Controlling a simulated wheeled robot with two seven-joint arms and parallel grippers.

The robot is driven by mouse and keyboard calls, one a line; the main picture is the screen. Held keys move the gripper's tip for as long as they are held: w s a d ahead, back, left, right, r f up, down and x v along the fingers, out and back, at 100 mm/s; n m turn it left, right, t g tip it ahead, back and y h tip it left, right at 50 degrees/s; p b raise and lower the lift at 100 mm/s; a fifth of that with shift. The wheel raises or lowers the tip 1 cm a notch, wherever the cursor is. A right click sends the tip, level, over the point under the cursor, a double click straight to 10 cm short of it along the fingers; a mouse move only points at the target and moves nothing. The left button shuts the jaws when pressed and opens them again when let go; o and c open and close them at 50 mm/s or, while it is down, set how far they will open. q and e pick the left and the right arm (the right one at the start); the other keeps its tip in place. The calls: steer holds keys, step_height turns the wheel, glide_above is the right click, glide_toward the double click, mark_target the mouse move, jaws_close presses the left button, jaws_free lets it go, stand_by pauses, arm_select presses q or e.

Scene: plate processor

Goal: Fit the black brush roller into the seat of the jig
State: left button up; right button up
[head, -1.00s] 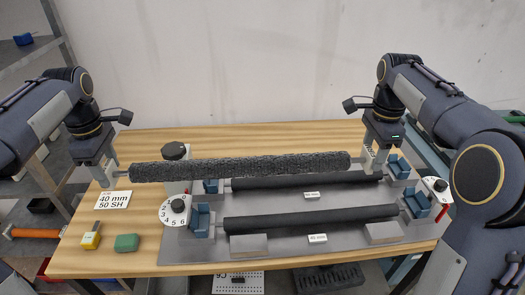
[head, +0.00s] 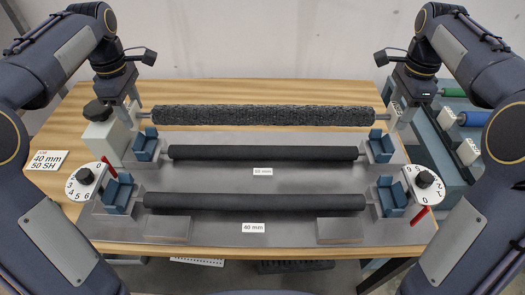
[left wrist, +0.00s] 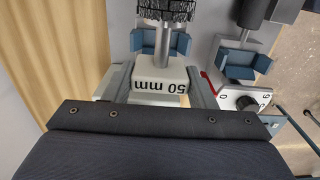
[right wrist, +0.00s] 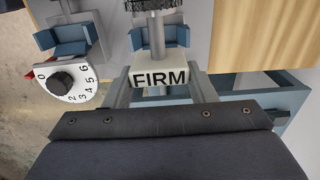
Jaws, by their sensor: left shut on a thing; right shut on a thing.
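The black brush roller (head: 262,116), rough-textured with thin metal shafts, hangs level behind the jig's back row. My left gripper (head: 134,114) is shut on its left end, at a white block marked "50 mm" in the left wrist view (left wrist: 160,85). My right gripper (head: 397,118) is shut on its right end, at a white block marked "FIRM" in the right wrist view (right wrist: 160,80). The grey jig (head: 200,232) has blue seats, including the back left (head: 146,146) and back right (head: 380,147). In the head view the brush roller appears clear of these seats.
Two smooth black rollers, back (head: 262,152) and front (head: 254,201), lie between the seats. Numbered dials, left (head: 84,178) and right (head: 424,181), flank the jig. A knobbed grey box (head: 106,135) stands at left. Coloured rollers (head: 474,118) sit on a side rack.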

mark_target(147, 150)
arm_select(q)
steer(key=shift+d, duration=0.1)
arm_select(e)
steer(key=shift+f, duration=0.1)
